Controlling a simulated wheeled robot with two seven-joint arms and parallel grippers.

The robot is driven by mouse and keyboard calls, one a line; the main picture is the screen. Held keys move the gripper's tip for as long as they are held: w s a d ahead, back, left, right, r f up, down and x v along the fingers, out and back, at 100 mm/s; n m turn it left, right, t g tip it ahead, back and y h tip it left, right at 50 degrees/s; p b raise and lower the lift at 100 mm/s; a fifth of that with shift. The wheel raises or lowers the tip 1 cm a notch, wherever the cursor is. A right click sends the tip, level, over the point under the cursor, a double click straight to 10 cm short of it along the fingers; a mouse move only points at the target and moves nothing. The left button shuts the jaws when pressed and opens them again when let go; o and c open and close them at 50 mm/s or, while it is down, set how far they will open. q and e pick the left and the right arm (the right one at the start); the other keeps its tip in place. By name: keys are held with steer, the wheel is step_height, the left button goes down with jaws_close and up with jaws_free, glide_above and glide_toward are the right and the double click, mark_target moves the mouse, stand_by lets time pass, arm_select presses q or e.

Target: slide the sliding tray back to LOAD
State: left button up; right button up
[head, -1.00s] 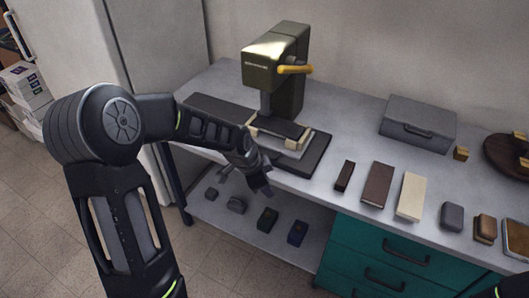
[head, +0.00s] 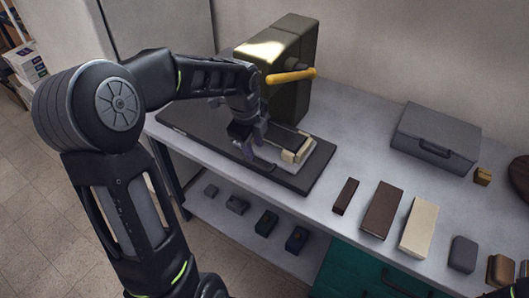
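The sliding tray (head: 316,147) is a light plate carrying a dark block (head: 285,138) between cream jaws (head: 298,156). It sits near the right end of a long dark base (head: 296,180), in front of the olive-green press (head: 287,55) with its yellow lever (head: 291,76). My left gripper (head: 252,155) is low at the tray's left front side, pointing down. It hides the tray's left part. Its fingers overlap the dark parts, so I cannot tell whether they are closed or touching the tray. No LOAD marking is readable. My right gripper is not in view.
A grey case (head: 433,138) stands at the back right. A thin dark block (head: 345,196), a brown block (head: 382,210) and a cream block (head: 419,227) lie right of the base. Several small items lie on the lower shelf (head: 215,218). Bare tabletop lies between base and case.

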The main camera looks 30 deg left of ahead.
mark_target(257, 165)
arm_select(q)
steer(key=shift+w+f+p, duration=0.1)
steer(key=shift+w+f, duration=0.05)
steer(key=shift+f, duration=1.1)
steer(key=shift+w+f+p, duration=0.1)
steer(key=shift+w+f, duration=0.1)
steer(key=shift+f, duration=1.1)
steer(key=shift+w+f+p, duration=0.1)
steer(key=shift+w+f, duration=0.05)
steer(key=shift+f, duration=1.1)
jaws_close()
